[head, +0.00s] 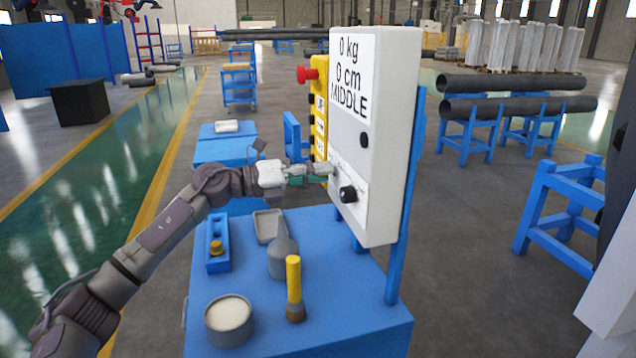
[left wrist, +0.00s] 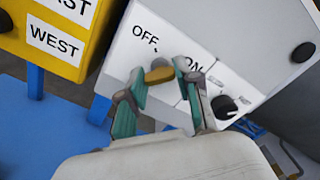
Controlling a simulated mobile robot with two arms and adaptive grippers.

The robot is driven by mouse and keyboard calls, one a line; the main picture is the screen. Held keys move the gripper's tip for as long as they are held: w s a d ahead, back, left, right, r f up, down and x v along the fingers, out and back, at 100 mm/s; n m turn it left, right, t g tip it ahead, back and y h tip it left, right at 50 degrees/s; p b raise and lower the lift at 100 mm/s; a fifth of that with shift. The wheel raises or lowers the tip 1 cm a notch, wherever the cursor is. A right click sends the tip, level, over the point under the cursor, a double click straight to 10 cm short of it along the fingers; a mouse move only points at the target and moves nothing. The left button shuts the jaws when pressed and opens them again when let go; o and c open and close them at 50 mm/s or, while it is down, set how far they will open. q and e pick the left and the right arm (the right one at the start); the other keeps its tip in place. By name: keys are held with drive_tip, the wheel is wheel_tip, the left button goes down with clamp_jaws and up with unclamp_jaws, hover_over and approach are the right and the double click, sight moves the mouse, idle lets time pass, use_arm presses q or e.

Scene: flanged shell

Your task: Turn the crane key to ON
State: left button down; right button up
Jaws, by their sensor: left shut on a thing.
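The white control box (head: 385,140) stands on posts at the table's right side. Its left face carries OFF and ON labels (left wrist: 145,35), seen in the left wrist view. The crane key (left wrist: 158,75) shows as a small brass-coloured oval head just below these labels. My left gripper (head: 325,172) reaches the panel from the left, and in the left wrist view (left wrist: 160,84) its fingers close around the key head. The fingers partly cover the ON label. The key's exact angle is hard to tell. My right gripper is not in view.
A black knob (head: 348,193) sits right of the key on the panel. A yellow button box (head: 319,115) with a red button (head: 307,74) hangs behind. The blue table (head: 345,300) below holds a yellow-handled tool (head: 293,280), a round tin (head: 229,320) and a tray (head: 268,226).

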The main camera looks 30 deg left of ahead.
use_arm(q)
drive_tip(key=shift+f+m, duration=0.15)
drive_tip(key=shift+m, duration=0.25)
drive_tip(key=c, duration=0.8)
unclamp_jaws()
drive_tip(key=v, duration=1.2)
